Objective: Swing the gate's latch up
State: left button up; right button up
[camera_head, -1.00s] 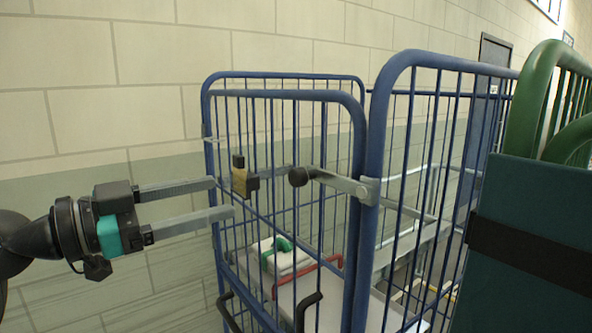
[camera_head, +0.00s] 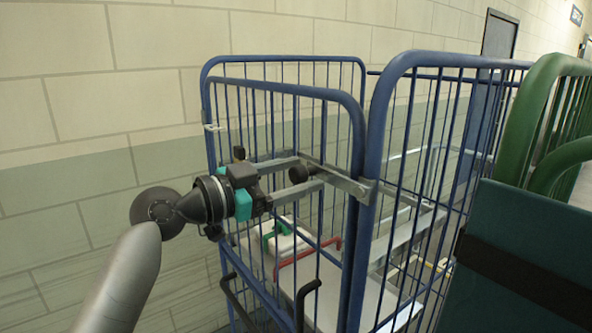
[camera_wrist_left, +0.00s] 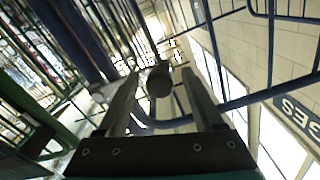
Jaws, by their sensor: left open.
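The gate's latch is a grey metal bar (camera_head: 345,183) with a round black knob (camera_head: 298,174) at its left end, pivoted on the blue post. The bar lies roughly level, across the blue barred gate (camera_head: 232,118). My left gripper (camera_head: 308,171) is open, with its two fingers on either side of the knob. In the left wrist view the knob (camera_wrist_left: 160,82) sits between the fingertips of the left gripper (camera_wrist_left: 160,75). I cannot tell whether either finger touches it. The gate's catch is mostly hidden behind my gripper. My right gripper is not in view.
Inside the blue cage are a white and green bundle (camera_head: 285,240) and a red bar (camera_head: 308,253). A black handle (camera_head: 306,300) sticks out low in front. A green-framed cart with a dark panel (camera_head: 520,255) stands close on the right. A block wall (camera_head: 100,110) is behind.

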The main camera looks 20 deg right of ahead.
pick_arm(q)
grip_shut()
dwell(0.6)
dwell(0.9)
